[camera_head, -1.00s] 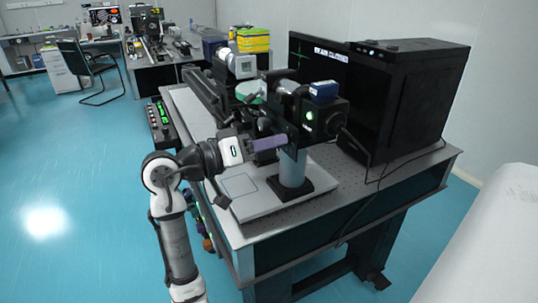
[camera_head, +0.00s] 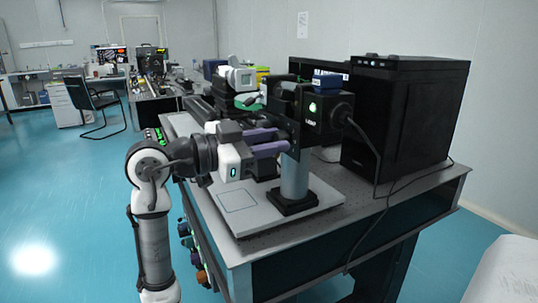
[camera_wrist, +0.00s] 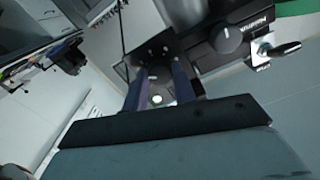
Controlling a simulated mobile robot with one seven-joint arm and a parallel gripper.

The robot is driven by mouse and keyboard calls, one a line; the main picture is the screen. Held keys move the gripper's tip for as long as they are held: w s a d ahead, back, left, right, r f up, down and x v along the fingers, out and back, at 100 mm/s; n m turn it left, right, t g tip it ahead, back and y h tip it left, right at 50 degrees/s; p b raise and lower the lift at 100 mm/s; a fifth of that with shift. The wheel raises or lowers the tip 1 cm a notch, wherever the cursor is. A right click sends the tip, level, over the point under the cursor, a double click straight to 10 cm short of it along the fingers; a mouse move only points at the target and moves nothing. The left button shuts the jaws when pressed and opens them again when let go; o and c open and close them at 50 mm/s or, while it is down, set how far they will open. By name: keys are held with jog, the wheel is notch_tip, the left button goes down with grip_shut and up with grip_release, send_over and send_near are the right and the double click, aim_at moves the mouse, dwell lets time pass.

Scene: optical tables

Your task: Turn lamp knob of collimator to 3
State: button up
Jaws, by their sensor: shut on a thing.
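The collimator is a black boxy unit (camera_head: 325,112) on a silver post with a lit green round spot on its side. My gripper (camera_head: 288,141) has its two purple fingers reaching the collimator's black side, one above the other. In the wrist view the fingers (camera_wrist: 160,84) stand apart against a dark face, with a small pale-green light (camera_wrist: 157,99) between them. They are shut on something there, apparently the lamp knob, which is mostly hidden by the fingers. I cannot read its setting.
The silver post (camera_head: 294,176) stands on a light base plate (camera_head: 262,212). A black computer tower (camera_head: 405,115) and a monitor are to the right. A cable hangs from the collimator's right side.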

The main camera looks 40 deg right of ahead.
jog(key=shift+m+b, duration=0.9)
jog(key=shift+m, duration=0.6)
jog(key=o, duration=1)
jog(key=b+v, duration=0.1)
jog(key=v, duration=1.3)
jog(key=shift+b, duration=0.3)
jog(key=shift+w+d+r, duration=0.1)
